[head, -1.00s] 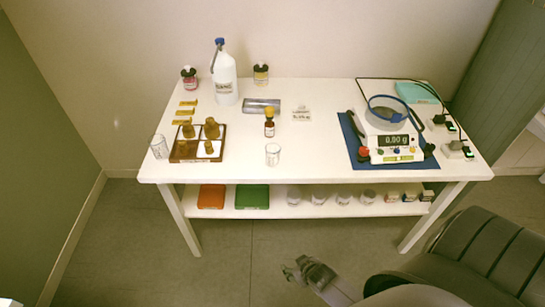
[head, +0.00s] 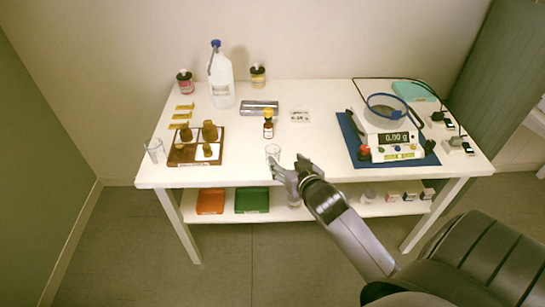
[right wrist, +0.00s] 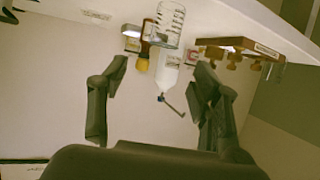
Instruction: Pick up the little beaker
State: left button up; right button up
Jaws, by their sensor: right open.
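A small clear beaker (head: 273,150) stands near the front edge of the table, left of the middle. In the right wrist view, which looks upside down, a clear graduated beaker (right wrist: 171,18) shows at the top, beyond the gap between my fingers. My right gripper (head: 287,164) is at the table's front edge, just in front and to the right of the beaker in the head view. Its two fingers also show spread apart in the right wrist view (right wrist: 163,66), with nothing held. Another clear beaker (head: 155,151) stands at the table's left end. My left gripper is not seen.
A brown bottle with a yellow cap (head: 268,128) stands behind the beaker. A wooden holder with several brass-coloured weights (head: 180,160) lies to its left. A large white bottle (head: 221,88) stands at the back. A scale (head: 392,138) sits on a blue mat at the right.

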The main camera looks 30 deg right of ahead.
send_near(271, 147)
jog(key=x, duration=0.2)
jog(key=shift+w+d+f, duration=0.1)
jog(key=shift+w+d, duration=0.15)
jog(key=shift+w, duration=0.1)
jog(key=shift+a+x, duration=0.15)
jog(key=shift+x, duration=1.2)
jog(key=shift+a+x, duration=0.1)
jog(key=shift+x, duration=1.2)
jog(key=shift+c, duration=0.5)
jog(key=c, duration=1)
